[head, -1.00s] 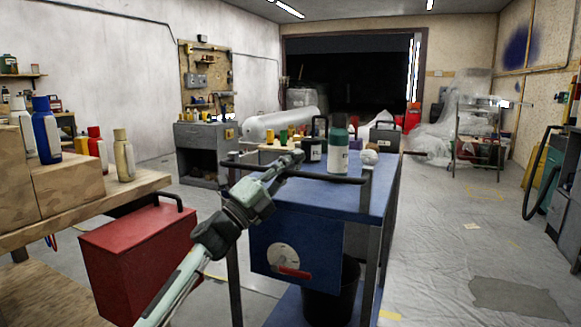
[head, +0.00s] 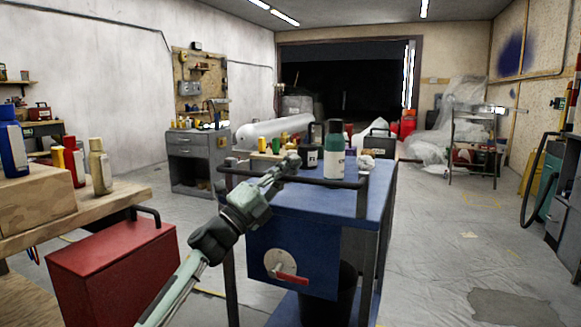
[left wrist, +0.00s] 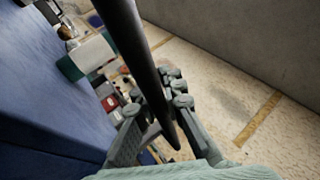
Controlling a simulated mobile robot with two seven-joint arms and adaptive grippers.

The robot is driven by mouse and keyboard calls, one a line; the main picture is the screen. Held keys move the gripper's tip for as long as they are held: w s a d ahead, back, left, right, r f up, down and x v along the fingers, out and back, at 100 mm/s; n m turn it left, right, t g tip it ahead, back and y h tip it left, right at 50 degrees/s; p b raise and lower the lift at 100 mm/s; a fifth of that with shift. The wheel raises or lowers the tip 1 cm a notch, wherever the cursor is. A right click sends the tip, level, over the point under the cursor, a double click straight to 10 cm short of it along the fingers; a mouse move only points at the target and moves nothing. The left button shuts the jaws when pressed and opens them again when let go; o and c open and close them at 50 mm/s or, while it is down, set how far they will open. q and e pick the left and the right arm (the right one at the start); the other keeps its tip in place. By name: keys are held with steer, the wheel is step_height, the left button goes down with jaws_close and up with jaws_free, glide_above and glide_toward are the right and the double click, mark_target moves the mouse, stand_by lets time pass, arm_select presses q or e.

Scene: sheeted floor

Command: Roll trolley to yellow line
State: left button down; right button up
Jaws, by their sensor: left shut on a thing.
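The blue trolley (head: 310,204) stands in the middle of the head view, with a dark handle bar (head: 345,183) along its near edge. My left gripper (head: 287,168) is shut on this bar. The left wrist view shows the bar (left wrist: 133,45) passing between the fingers (left wrist: 160,112), with the blue top (left wrist: 45,100) beside it. A teal and white bottle (head: 333,155), a dark bottle (head: 308,158) and a crumpled white thing (head: 366,163) are on the top. A yellow floor strip (left wrist: 258,118) shows in the left wrist view. My right gripper is out of view.
A wooden bench (head: 125,198) with bottles and a red metal box (head: 110,262) are close on the left. A grey cabinet (head: 195,160) stands behind. A metal rack (head: 472,150) is at the back right. The sheeted floor right of the trolley is open, with a dark patch (head: 515,306).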

arm_select(q)
steer(key=c, duration=1.6)
jaws_free()
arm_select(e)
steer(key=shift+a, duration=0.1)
arm_select(q)
steer(key=v, duration=1.2)
steer(key=shift+a, duration=0.1)
